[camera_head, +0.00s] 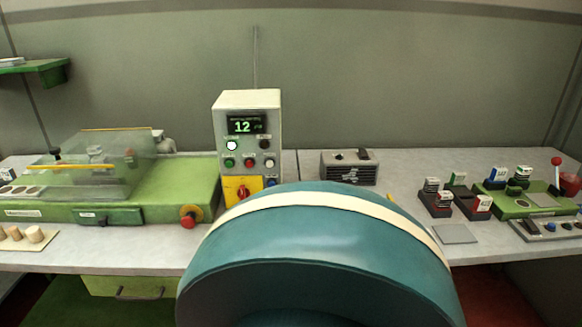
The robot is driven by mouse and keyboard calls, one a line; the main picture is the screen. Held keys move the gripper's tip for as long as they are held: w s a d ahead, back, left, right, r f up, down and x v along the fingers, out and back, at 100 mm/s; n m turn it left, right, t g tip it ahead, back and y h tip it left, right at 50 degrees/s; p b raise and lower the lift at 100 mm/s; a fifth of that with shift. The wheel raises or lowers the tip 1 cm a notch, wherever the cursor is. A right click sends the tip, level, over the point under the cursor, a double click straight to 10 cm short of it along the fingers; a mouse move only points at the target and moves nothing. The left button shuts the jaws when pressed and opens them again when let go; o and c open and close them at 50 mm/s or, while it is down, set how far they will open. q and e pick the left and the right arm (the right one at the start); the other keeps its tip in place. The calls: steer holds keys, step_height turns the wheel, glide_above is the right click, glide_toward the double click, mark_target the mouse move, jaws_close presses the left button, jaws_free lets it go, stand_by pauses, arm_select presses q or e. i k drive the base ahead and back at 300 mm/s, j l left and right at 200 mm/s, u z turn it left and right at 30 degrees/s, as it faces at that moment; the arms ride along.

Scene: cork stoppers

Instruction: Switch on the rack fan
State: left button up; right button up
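A grey metal box (350,169) stands at the back of the table, right of centre. It has a dark patterned opening on its front and small dark parts on top, one of which (363,154) looks like a switch. It may be the rack fan, but I can read no label on it. I cannot tell whether it is on or which way the switch is tipped. Neither of my grippers is in view.
A control box (219,124) with a lit display reading 12, a white lamp, buttons and a yellow switch plate stands left of centre. A green machine (180,188) stands left. Stamps and a green tray (520,209) sit right. My teal body hides the front centre.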

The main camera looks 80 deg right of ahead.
mark_target(363, 154)
steer(key=z, duration=3.55)
